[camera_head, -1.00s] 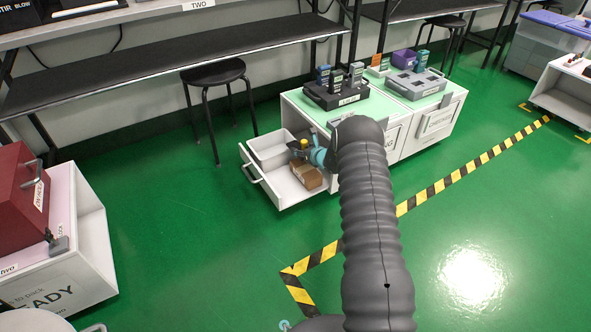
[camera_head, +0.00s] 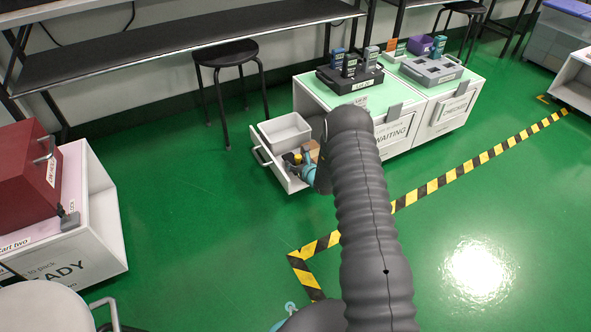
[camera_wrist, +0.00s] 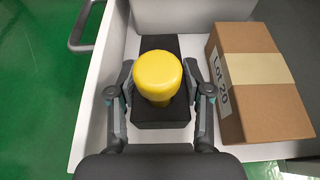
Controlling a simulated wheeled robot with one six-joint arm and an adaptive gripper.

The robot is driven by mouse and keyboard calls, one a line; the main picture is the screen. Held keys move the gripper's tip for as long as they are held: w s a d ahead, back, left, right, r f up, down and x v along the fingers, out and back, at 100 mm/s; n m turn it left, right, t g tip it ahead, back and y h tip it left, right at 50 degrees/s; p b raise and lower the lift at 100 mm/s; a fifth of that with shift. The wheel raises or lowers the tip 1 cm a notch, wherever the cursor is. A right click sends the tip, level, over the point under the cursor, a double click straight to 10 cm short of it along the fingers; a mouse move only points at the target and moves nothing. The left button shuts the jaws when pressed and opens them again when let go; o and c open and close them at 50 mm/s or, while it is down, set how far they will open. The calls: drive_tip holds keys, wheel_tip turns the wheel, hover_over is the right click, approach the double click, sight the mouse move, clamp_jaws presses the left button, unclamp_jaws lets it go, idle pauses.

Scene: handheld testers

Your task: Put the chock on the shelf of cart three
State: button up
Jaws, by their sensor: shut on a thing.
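The chock, a black block with a round yellow knob (camera_wrist: 158,75), is between my gripper's fingers (camera_wrist: 164,88) in the wrist view. My gripper is shut on it, one finger on each side. Below it is the floor of an open white drawer (camera_wrist: 102,100). I cannot tell whether the chock touches the drawer floor. In the head view the yellow knob (camera_head: 298,158) shows small beside my gripper (camera_head: 307,170), partly behind my arm. Cart three cannot be picked out by a label; a cart at the left reads "Cart two" (camera_head: 100,262).
A brown box marked Lot 20 (camera_wrist: 255,85) lies close right of my gripper. A white bin (camera_head: 284,130) sits in the drawer. The drawer's cabinet (camera_head: 400,135) carries testers in holders. A stool (camera_head: 226,52) stands behind. A white unit (camera_head: 578,85) is at the right edge.

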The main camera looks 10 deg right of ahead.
drive_tip(key=shift+f, duration=1.6)
drive_tip(key=shift+f+b, duration=0.15)
drive_tip(key=shift+b, duration=0.15)
drive_tip(key=o, duration=1.3)
